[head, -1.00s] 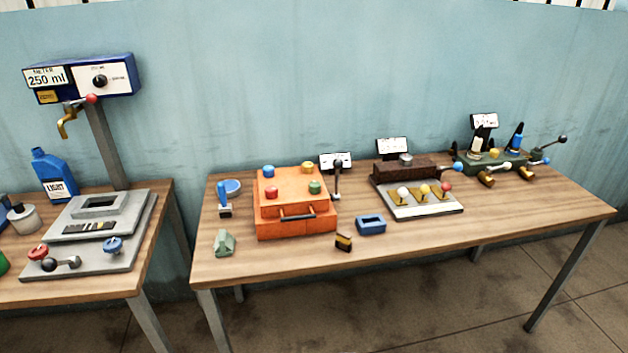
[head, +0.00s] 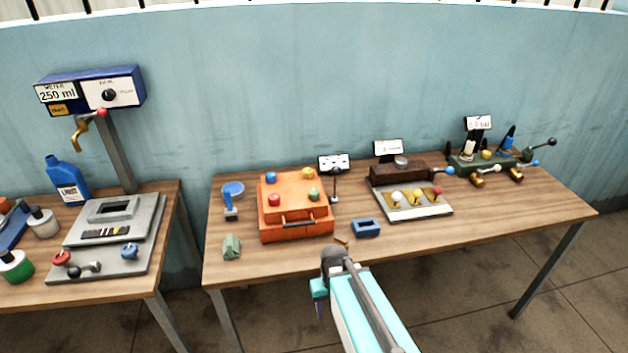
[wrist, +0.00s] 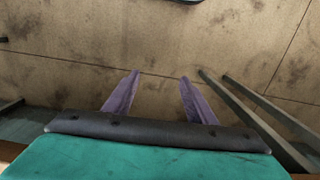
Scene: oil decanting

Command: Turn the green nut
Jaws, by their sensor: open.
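The green nut (head: 314,194) sits on top of the orange box (head: 296,228) at its front right corner. A red nut (head: 274,200), a blue nut (head: 271,177) and a yellow nut (head: 306,169) sit at the other corners. My gripper (head: 319,309) is in front of the table's front edge in the head view, apart from the box. In the wrist view its two purple fingers (wrist: 159,77) are spread, with nothing between them. The wrist view shows the floor, and the green nut is not in it.
A blue rectangular block (head: 367,228) lies right of the box, and a green block (head: 232,247) lies to its left. A thin lever post (head: 335,185) stands close to the box's right side. The wooden table (head: 500,225) has free room at its front right.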

